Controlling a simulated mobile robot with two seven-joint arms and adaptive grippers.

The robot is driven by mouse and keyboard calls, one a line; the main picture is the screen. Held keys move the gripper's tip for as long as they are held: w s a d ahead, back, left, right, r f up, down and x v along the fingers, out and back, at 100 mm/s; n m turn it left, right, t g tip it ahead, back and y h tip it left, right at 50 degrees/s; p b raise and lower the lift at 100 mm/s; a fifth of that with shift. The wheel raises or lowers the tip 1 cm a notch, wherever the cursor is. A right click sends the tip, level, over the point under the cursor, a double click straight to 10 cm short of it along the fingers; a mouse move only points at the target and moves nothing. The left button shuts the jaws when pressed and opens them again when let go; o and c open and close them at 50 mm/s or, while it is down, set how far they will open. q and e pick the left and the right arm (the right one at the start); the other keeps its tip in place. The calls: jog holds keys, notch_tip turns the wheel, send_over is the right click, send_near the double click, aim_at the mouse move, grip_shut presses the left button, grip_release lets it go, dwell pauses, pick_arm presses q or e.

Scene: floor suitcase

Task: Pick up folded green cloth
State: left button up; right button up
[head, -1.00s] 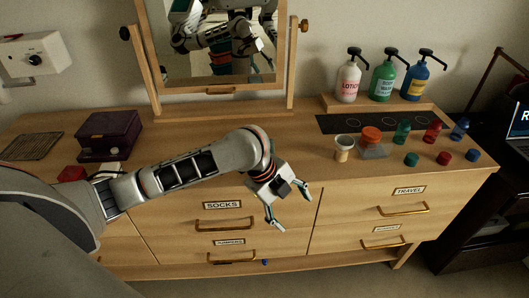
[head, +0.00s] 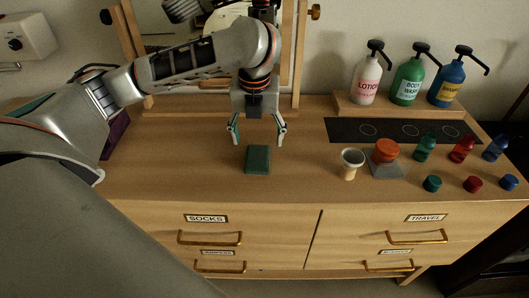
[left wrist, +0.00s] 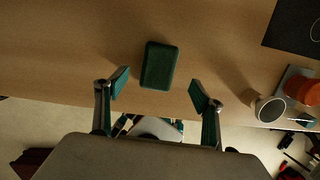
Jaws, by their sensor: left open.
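The folded green cloth (head: 258,160) is a small dark green rectangle lying flat on the wooden dresser top, left of the white cup. My left gripper (head: 257,140) is open and empty above it, fingers pointing down on either side of its back edge. In the left wrist view the cloth (left wrist: 159,65) lies between and just beyond the two open fingertips (left wrist: 160,88), not touched by them. My right gripper does not show clearly in these frames.
A white cup (head: 351,163) and an orange-lidded container (head: 386,152) stand to the right. Small coloured bottles and caps sit further right. Pump bottles (head: 408,80) stand on a raised shelf behind. A mirror frame (head: 298,60) rises behind the gripper. The dresser top around the cloth is clear.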

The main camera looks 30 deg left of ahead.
aim_at(258, 156)
pick_arm(q)
jog(key=f, duration=0.1)
jog(key=f+b, duration=0.1)
jog(key=f, duration=0.1)
jog(key=shift+s, duration=0.25)
jog(key=f+b, duration=0.1)
jog(key=f, duration=0.2)
jog(key=shift+w+a+b, duration=0.1)
jog(key=shift+w+b, duration=0.1)
jog(key=shift+b, duration=0.2)
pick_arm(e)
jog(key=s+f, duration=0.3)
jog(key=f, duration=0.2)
pick_arm(q)
jog(key=shift+w+a+f+b, duration=0.1)
jog(key=shift+w+f+b, duration=0.15)
jog(key=shift+f, duration=0.3)
jog(key=c, duration=1)
jog(key=shift+r, duration=0.5)
notch_tip(258, 156, up, 19)
jog(key=p, duration=0.7)
jog(key=shift+p, duration=0.4)
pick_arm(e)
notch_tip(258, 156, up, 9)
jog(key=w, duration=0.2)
